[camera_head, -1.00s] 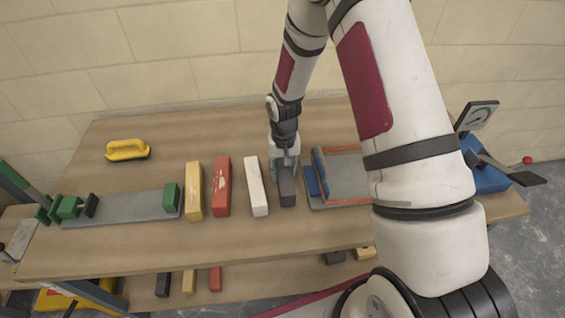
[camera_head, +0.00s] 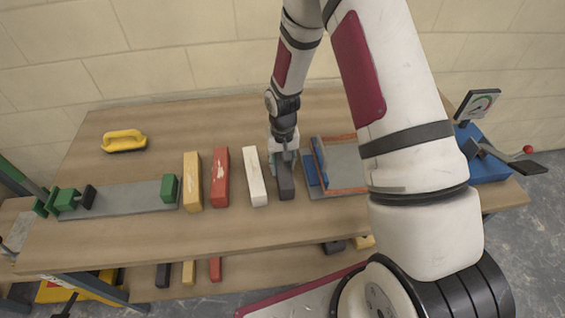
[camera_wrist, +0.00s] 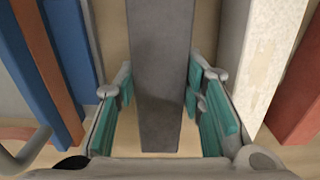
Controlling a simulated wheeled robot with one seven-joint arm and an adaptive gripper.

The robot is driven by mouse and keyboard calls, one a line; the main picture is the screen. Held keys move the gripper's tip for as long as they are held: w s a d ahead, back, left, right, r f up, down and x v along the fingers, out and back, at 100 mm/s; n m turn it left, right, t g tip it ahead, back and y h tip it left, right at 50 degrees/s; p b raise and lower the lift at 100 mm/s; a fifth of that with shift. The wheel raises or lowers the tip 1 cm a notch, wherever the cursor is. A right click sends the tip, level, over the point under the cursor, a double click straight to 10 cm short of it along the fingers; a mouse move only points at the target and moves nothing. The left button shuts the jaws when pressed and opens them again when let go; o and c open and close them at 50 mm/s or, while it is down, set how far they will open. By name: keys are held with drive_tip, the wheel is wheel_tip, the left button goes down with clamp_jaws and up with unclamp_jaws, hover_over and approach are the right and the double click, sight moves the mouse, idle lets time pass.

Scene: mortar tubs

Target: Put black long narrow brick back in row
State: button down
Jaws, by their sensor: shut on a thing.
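The black long narrow brick (camera_head: 286,187) is dark grey and lies at the right end of a row of bricks on the wooden table (camera_head: 235,235). My gripper (camera_head: 285,158) is over its far part, with the fingers on its two long sides. In the wrist view, the teal finger pads of my gripper (camera_wrist: 160,100) lie along both sides of the black brick (camera_wrist: 160,85). The white brick (camera_head: 255,180) is beside it on the left, roughly parallel, with a narrow gap. I cannot tell whether the black brick touches the table.
A red brick (camera_head: 221,178) and a yellow brick (camera_head: 192,182) continue the row leftward. A grey board with blue and orange edges (camera_head: 345,164) lies close on the right. A grey plate with green clamps (camera_head: 130,202) and a yellow-handled float (camera_head: 124,140) are at left. The front strip is clear.

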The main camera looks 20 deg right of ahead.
drive_tip(key=shift+f, duration=0.3)
drive_tip(key=c, duration=1)
unclamp_jaws()
drive_tip(key=shift+o, duration=0.2)
wheel_tip(320, 180, up, 12)
drive_tip(key=s+r+t, duration=0.1)
drive_tip(key=s+r, duration=0.2)
drive_tip(key=r, duration=0.4)
drive_tip(key=s+r+n+t, duration=0.1)
drive_tip(key=s+r, duration=0.2)
drive_tip(key=r, duration=0.4)
drive_tip(key=s+r+t, duration=0.1)
drive_tip(key=s+r, duration=0.2)
drive_tip(key=r, duration=0.3)
drive_tip(key=s+r+t, duration=0.1)
drive_tip(key=s+r, duration=0.3)
drive_tip(key=s, duration=0.3)
drive_tip(key=s+r+n+t, duration=0.1)
drive_tip(key=s+r, duration=0.3)
drive_tip(key=s, duration=0.4)
drive_tip(key=shift+s+r+t, duration=0.15)
drive_tip(key=shift+r+t, duration=0.05)
drive_tip(key=shift+t, duration=0.1)
